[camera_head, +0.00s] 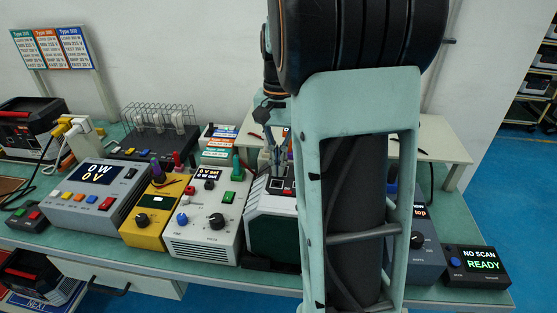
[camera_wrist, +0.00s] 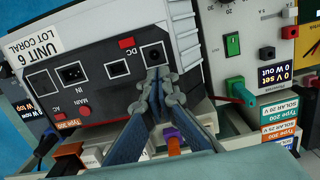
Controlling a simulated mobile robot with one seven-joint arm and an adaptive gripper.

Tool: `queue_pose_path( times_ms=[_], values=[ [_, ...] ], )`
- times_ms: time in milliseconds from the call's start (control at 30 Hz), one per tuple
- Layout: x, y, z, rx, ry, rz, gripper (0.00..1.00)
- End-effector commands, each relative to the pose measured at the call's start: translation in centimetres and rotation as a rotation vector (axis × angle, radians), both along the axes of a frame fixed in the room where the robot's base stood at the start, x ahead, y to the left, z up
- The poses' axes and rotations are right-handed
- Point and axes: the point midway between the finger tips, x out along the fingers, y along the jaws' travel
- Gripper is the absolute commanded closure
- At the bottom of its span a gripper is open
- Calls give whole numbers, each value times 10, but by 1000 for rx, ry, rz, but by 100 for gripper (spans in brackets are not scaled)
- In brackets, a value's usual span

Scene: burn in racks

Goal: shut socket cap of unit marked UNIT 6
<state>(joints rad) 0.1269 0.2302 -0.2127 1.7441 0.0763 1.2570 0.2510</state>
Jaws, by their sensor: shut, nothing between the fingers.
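The unit marked UNIT 6 (camera_wrist: 100,65) fills the left and middle of the wrist view, its white label reading UNIT 6 LOT CORAL. Its dark panel has a round socket (camera_wrist: 153,54) beside the DC marking and a pin socket (camera_wrist: 73,74) near IN. A small red piece (camera_wrist: 127,43) is by DC and another (camera_wrist: 57,112) is by AC; I cannot tell whether either is a cap. My gripper (camera_wrist: 160,82) is shut and empty, its tips just below the round socket; contact is unclear. In the head view, my arm partly hides the unit (camera_head: 272,232).
A white supply (camera_head: 205,228), a yellow box (camera_head: 146,220) and a grey meter (camera_head: 85,203) stand left of the unit. A scanner reading READY (camera_head: 478,264) is at the right. A green plug (camera_wrist: 242,94) and type cards (camera_wrist: 280,119) are close by in the wrist view.

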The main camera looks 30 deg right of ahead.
Motion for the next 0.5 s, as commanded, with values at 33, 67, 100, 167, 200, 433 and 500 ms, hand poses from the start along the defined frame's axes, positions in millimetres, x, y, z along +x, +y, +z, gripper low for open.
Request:
queue_pose_path(
  times_ms=[33, 67, 100, 167, 200, 433, 500],
  values=[
    [-5, 3, 1, 8, 18, 1, 100],
    [-5, 3, 3, 8, 18, 1, 100],
    [-5, 3, 5, 7, 17, 1, 100],
    [-4, 2, 8, 6, 15, 1, 100],
    [-4, 2, 10, 6, 14, 1, 100],
    [-2, 1, 18, 4, 9, 1, 100],
    [-2, 1, 25, 4, 9, 1, 100]
  ],
)
